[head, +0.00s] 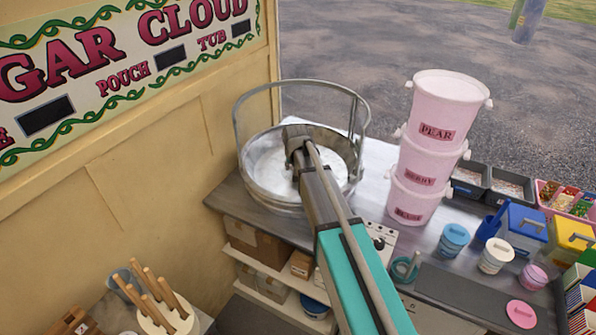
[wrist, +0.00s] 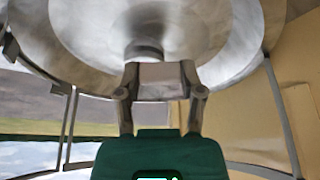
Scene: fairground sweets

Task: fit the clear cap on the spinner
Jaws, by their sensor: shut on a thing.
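The spinner is a wide round metal bowl (head: 272,203) on the counter, with a pale, whitish inside. My gripper (head: 297,145) reaches down over the bowl from the front right. In the wrist view my gripper (wrist: 160,82) is shut, its fingers close to a short round knob (wrist: 143,52) at the middle of a pale round disc. I take this disc to be the clear cap, held inside the bowl; its edge is hard to tell from the bowl. Whether it touches the spinner's centre is hidden by my gripper and arm.
A clear curved guard with a metal frame (head: 303,84) stands around the back of the bowl. A stack of pink tubs (head: 447,100) stands close to the right. A painted sign wall (head: 150,130) is at left. Small lidded pots, including a blue one (head: 454,238), stand farther right.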

